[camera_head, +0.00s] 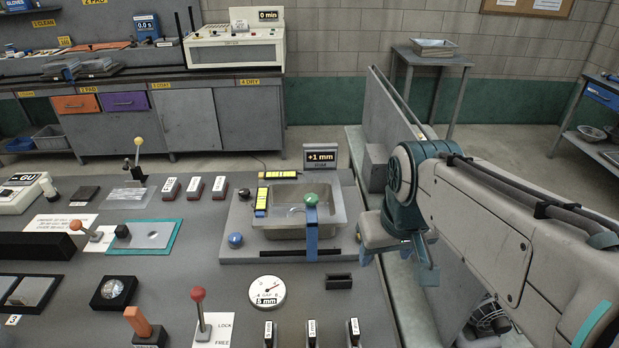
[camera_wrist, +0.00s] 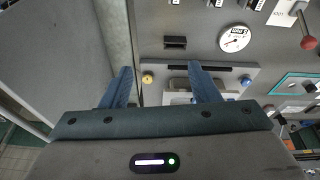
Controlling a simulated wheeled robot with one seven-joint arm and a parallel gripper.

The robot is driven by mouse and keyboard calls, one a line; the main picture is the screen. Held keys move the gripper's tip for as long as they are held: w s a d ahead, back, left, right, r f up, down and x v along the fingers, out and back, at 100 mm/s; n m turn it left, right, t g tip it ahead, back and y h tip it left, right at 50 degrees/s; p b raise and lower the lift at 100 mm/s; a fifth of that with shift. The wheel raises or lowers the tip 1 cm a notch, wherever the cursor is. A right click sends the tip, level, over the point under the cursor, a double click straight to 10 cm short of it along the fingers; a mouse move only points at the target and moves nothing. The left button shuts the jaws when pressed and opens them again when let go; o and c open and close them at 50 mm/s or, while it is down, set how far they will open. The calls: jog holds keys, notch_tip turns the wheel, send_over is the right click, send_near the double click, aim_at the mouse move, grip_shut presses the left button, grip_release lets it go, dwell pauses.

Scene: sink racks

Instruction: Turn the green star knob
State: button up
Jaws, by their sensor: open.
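The green star knob (camera_head: 311,199) sits on top of a blue upright (camera_head: 311,233) at the front of a grey metal basin (camera_head: 268,230). I cannot make out the knob in the wrist view, where my gripper body covers most of the basin. My gripper (camera_head: 398,268) is to the right of the basin, apart from the knob, with its fingers pointing down. In the wrist view my gripper (camera_wrist: 160,68) has its two blue fingers spread, with nothing held between them.
A blue ball knob (camera_head: 235,240) is at the basin's left. A yellow ball knob (camera_wrist: 148,79) shows between my fingertips in the wrist view. A round gauge (camera_head: 267,291), a dark slot block (camera_head: 339,281) and a red-topped lever (camera_head: 199,300) stand in front. A "+1 mm" display (camera_head: 321,156) stands behind.

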jog(key=w+a+r+n+g, duration=0.1)
jog(key=w+a+r+n, duration=0.15)
jog(key=w, duration=0.35)
jog(key=w+a+r+n, duration=0.2)
jog(key=w+r, duration=0.1)
jog(key=w, duration=0.4)
jog(key=n+g+b, duration=0.2)
jog(key=n, duration=0.3)
send_near(311, 197)
notch_tip(311, 197, down, 8)
jog(key=shift+f, duration=0.15)
jog(key=c, duration=1)
